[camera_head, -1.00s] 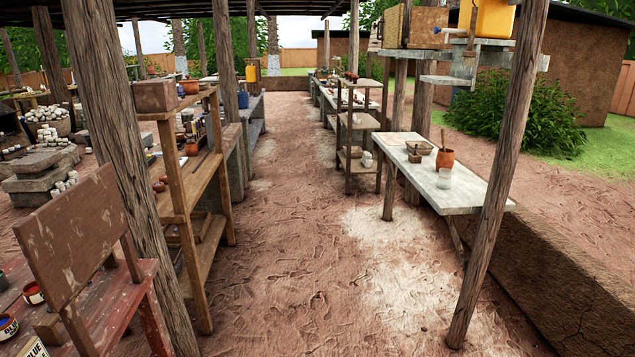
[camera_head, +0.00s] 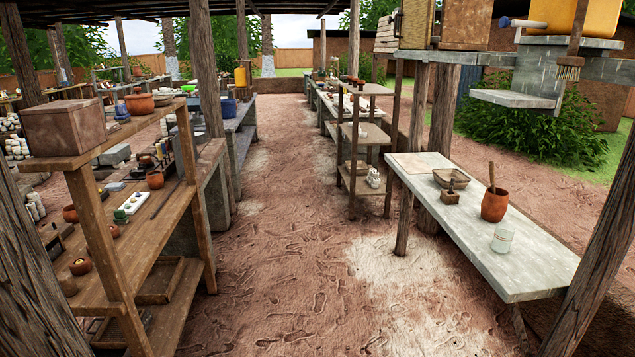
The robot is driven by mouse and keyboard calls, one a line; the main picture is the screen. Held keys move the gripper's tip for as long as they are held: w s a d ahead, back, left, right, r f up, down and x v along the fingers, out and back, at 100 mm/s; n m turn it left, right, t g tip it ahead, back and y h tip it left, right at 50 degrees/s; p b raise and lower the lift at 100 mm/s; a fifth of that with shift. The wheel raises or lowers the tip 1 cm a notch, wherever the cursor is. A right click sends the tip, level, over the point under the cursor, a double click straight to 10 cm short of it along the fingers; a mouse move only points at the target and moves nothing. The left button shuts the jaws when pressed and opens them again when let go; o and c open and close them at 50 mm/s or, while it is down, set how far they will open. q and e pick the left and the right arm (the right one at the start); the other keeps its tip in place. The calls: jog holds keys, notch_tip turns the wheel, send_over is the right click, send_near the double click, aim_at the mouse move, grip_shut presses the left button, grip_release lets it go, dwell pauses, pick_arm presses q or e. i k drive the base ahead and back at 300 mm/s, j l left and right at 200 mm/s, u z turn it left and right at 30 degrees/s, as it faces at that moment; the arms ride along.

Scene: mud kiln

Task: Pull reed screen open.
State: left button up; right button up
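I see no reed screen that I can make out in the head view. Neither of my grippers is in view.
A sandy aisle (camera_head: 285,235) runs clear ahead. A wooden shelf bench (camera_head: 158,250) with pots and a brown box (camera_head: 68,127) lines the left. A pale table (camera_head: 470,225) with an orange pot (camera_head: 495,205) stands right. Wooden posts (camera_head: 597,265) flank both sides; an open shelf (camera_head: 365,160) stands further on.

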aim_at(415, 20)
jog(key=i+j, duration=0.1)
jog(key=i, duration=1.7)
jog(key=l+z, duration=0.05)
jog(key=l, duration=0.05)
